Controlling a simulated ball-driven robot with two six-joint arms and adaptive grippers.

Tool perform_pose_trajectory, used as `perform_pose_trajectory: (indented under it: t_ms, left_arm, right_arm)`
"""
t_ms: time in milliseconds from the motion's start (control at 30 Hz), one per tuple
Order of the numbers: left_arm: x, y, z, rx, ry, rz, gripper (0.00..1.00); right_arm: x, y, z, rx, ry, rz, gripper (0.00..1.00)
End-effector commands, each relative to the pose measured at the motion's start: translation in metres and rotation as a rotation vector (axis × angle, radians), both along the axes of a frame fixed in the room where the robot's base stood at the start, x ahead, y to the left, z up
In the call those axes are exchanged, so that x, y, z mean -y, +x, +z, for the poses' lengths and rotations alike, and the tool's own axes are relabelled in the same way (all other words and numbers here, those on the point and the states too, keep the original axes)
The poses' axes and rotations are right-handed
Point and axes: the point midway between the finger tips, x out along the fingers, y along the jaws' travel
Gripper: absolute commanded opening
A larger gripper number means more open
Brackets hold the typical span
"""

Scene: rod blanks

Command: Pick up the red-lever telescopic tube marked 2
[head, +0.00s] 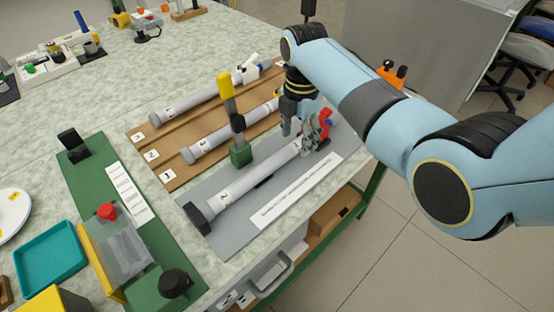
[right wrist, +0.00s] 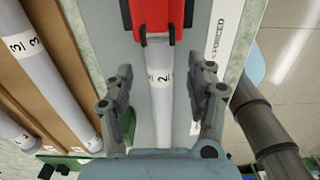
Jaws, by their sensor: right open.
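The telescopic tube marked 2 (head: 240,185) lies on a grey board, with a dark cap at its near left end. Its red lever clamp (head: 325,125) is at the far right end and also shows at the top of the right wrist view (right wrist: 150,18). My right gripper (head: 306,128) is just above the tube, on the near side of the red clamp. In the right wrist view its fingers (right wrist: 160,85) are open, one on each side of the pale tube, with the 2 label between them. A gap shows on both sides. My left gripper is out of view.
A brown rack (head: 140,125) beside the board holds two more tubes; one in the right wrist view (right wrist: 45,60) is marked 3. A green-and-yellow upright (head: 240,150) stands between rack and board. A white printed strip (head: 295,190) lies along the board's front side.

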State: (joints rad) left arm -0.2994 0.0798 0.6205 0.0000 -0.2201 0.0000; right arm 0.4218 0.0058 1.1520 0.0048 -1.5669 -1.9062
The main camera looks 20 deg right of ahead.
Motion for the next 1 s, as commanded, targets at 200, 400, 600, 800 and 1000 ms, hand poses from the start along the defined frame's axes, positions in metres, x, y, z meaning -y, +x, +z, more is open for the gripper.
perform_pose_trajectory:
  t_ms: [200,400,600,800,1000]
  left_arm:
    - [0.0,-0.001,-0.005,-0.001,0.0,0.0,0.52]
    - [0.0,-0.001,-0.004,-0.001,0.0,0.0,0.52]
    - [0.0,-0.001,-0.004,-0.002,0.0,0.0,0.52]
    - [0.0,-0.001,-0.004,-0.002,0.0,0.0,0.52]
    - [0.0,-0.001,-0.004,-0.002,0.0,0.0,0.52]
  right_arm:
    - [0.0,-0.001,-0.024,0.001,0.0,0.0,0.56]
    - [-0.001,0.0,-0.024,0.002,0.001,-0.001,0.56]
    - [-0.001,0.0,-0.024,0.001,0.0,-0.001,0.33]
    - [-0.001,0.0,-0.024,0.001,0.0,-0.001,0.1]
    - [-0.001,0.0,-0.024,0.002,0.001,-0.001,0.09]
